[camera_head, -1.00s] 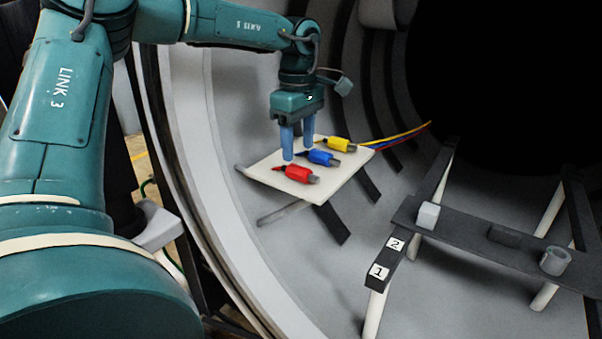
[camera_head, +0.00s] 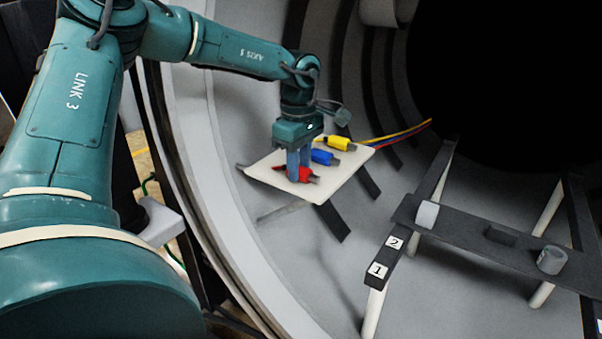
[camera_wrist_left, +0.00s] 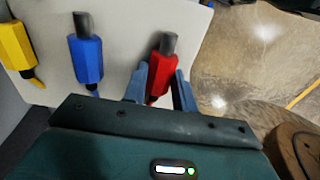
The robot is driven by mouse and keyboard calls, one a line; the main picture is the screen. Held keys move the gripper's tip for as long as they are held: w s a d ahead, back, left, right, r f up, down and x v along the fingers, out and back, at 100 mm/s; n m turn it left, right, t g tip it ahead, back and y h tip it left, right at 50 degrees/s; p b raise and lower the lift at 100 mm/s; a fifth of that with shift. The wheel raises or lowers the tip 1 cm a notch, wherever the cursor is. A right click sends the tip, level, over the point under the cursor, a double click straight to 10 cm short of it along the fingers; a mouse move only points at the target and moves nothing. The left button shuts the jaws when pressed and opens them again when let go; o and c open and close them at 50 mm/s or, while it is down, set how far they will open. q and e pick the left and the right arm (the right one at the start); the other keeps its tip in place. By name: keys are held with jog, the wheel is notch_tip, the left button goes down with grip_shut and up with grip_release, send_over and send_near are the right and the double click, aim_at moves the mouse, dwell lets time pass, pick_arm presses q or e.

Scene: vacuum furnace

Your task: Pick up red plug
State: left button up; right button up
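The red plug (camera_head: 306,175) lies at the front of a white board (camera_head: 335,190), and it also shows in the left wrist view (camera_wrist_left: 162,75). My left gripper (camera_head: 299,176) is down at the board over the red plug. In the left wrist view its two blue fingers (camera_wrist_left: 160,88) stand on either side of the red body, close against it. The fingers hide part of the plug in the head view. The plug still appears to be at board level. My right gripper is in neither view.
A blue plug (camera_head: 324,157) and a yellow plug (camera_head: 340,143) lie behind on the same board, with cables running back. A dark rack (camera_head: 480,238) with labels 1 and 2 stands at right, bearing a white piece (camera_head: 427,213) and a grey ring (camera_head: 551,261). The curved furnace wall surrounds the board.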

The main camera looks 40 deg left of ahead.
pick_arm(q)
jog(key=c, duration=0.5)
jog(key=shift+r, duration=0.1)
